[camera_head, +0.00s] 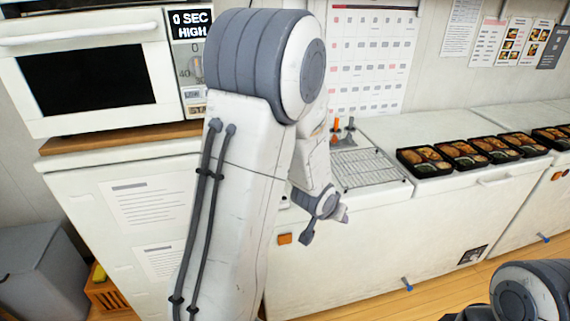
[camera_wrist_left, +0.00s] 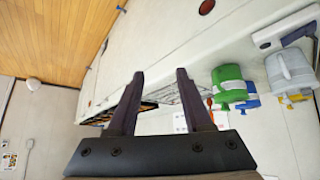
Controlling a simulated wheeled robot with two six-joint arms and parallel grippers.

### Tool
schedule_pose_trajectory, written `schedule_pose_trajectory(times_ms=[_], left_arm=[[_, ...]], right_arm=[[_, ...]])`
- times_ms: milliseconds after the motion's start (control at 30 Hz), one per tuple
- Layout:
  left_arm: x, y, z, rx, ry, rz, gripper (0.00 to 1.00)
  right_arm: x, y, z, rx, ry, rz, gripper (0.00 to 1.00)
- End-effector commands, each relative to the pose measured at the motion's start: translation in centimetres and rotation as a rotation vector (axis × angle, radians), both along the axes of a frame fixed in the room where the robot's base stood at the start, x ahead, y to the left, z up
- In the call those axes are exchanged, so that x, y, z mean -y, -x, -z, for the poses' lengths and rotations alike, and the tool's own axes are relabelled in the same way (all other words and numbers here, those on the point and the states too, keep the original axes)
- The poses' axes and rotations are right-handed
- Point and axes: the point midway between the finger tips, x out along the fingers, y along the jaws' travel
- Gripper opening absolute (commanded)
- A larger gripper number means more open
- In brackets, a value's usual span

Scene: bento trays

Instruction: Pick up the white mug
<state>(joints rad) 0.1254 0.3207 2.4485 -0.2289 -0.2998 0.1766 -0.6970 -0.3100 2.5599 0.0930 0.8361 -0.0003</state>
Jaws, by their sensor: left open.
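My left gripper (camera_head: 325,227) hangs in front of the white freezer in the head view, with its fingers spread. In the left wrist view its two dark fingers (camera_wrist_left: 160,74) are apart with nothing between them. A pale grey-white vessel with a handle (camera_wrist_left: 290,72) shows at the right of that view, well to the side of the fingers. It may be the white mug. In the head view I cannot make out a white mug; my left arm covers part of the scene. My right gripper is not in view.
A green container (camera_wrist_left: 229,86) and a blue one lie beside the pale vessel. Black bento trays (camera_head: 424,161) line the freezer top (camera_head: 390,125), right of a wire rack (camera_head: 365,168). A microwave (camera_head: 90,75) stands at left. The freezer front is close to my left gripper.

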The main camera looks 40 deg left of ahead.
Motion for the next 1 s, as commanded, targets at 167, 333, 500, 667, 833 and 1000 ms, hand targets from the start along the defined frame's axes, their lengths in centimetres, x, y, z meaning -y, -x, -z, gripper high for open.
schedule_pose_trajectory(times_ms=[167, 333, 500, 667, 833, 1000], left_arm=[[-12.3, -1.8, 1.3, 0.243, 0.089, -0.238, 0.5], [-19.6, 0.0, 1.6, 0.443, 0.16, -0.385, 0.5], [-22.7, 1.4, 1.4, 0.552, 0.191, -0.451, 0.5], [-23.6, -0.2, 1.9, 0.572, 0.198, -0.458, 0.5], [-24.3, -2.3, 2.9, 0.571, 0.197, -0.458, 0.5], [-24.6, -3.4, 3.2, 0.571, 0.197, -0.458, 0.5]], right_arm=[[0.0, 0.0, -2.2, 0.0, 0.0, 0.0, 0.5], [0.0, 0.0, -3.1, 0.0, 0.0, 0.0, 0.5], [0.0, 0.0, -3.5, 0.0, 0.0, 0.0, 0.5], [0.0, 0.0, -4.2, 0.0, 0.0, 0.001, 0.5], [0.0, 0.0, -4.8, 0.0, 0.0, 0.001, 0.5], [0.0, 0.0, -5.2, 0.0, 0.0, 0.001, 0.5]])
